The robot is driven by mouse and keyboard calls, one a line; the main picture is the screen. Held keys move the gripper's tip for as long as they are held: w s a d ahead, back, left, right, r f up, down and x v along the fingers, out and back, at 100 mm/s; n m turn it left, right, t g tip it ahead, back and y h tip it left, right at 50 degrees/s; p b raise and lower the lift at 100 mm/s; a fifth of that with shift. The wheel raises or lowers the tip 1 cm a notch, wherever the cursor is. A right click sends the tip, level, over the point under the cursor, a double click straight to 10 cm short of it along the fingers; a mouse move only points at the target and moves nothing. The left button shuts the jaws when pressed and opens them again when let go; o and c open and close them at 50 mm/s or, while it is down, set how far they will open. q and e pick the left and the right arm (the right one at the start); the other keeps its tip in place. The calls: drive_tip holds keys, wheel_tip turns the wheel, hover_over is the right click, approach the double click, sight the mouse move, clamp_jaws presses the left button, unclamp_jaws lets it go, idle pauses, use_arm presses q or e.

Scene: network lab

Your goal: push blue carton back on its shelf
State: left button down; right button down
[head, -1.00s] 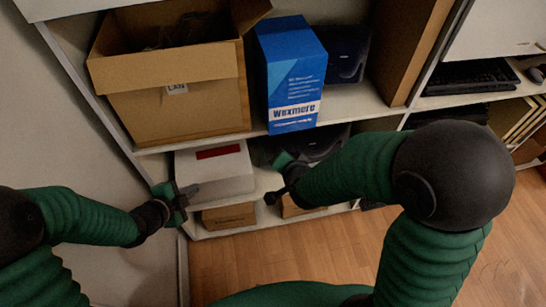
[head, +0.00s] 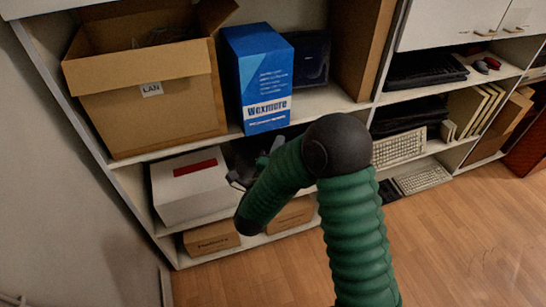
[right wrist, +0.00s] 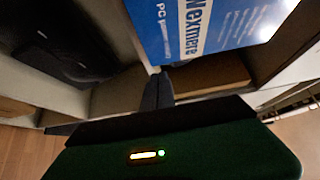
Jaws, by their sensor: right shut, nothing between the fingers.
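The blue carton (head: 262,82), with a white name band, stands upright on the upper shelf (head: 335,106) in the head view. Its bottom front edge reaches the shelf's front edge. My right gripper (head: 238,181) is below that shelf, in front of the lower compartment, partly hidden by my forearm. In the right wrist view, its shut, empty fingers (right wrist: 157,90) point toward the carton (right wrist: 205,25), which appears turned on its side at the top. I cannot tell whether they touch it. My left gripper is out of view.
A white box (head: 190,187) with a red label sits below. The wooden floor (head: 450,250) is clear.

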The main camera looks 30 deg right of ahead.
sight(277, 124)
drive_tip(key=w, duration=0.1)
drive_tip(key=w+d, duration=0.1)
drive_tip(key=w, duration=0.1)
drive_tip(key=w+d, duration=0.1)
drive_tip(key=w, duration=0.1)
drive_tip(key=shift+w+f, duration=0.1)
drive_tip(key=shift+w, duration=0.05)
drive_tip(key=shift+w, duration=0.1)
drive_tip(key=w+b, duration=0.1)
drive_tip(key=w, duration=0.2)
drive_tip(key=w+b, duration=0.1)
drive_tip(key=w, duration=0.3)
drive_tip(key=shift+w+d, duration=0.2)
drive_tip(key=shift+w, duration=0.05)
drive_tip(key=shift+s, duration=0.1)
